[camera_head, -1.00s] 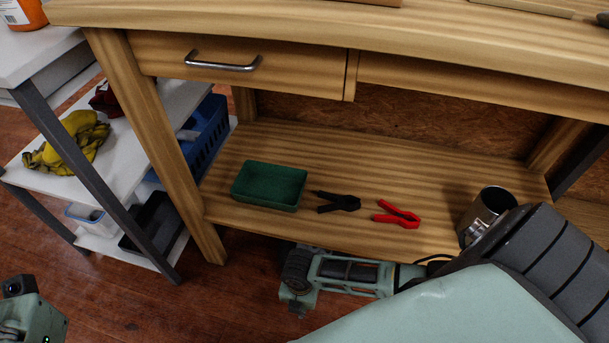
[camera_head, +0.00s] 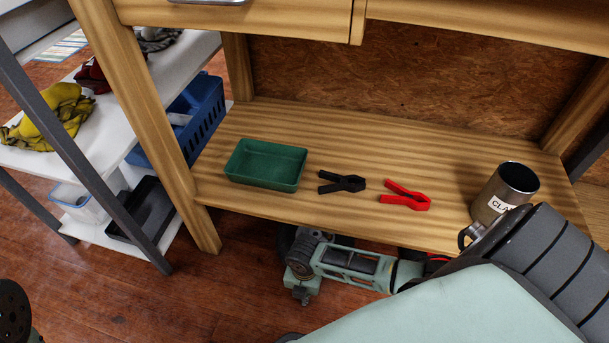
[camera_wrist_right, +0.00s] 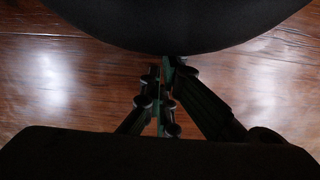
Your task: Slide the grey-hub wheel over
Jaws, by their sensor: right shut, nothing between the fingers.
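No wheel with a grey hub can be clearly made out. A large dark rounded shape (camera_wrist_right: 180,25) fills the top of the right wrist view; I cannot tell whether it is a tyre. My right gripper (camera_wrist_right: 162,72) is shut and empty, with its fingers close together at the lower edge of that shape, above the wooden floor. In the head view my right arm reaches low in front of and partly beneath the bench's lower shelf; its fingers cannot be made out there. My left gripper is out of view; only a dark part of that arm shows at the lower left edge.
The wooden lower shelf (camera_head: 420,150) holds a green tray (camera_head: 266,165), a black clamp (camera_head: 341,182), a red clamp (camera_head: 405,196) and a metal mug (camera_head: 503,192). A white shelf cart (camera_head: 105,130) with yellow gloves (camera_head: 50,117) and a blue basket (camera_head: 195,120) stands left. Floor at lower left is clear.

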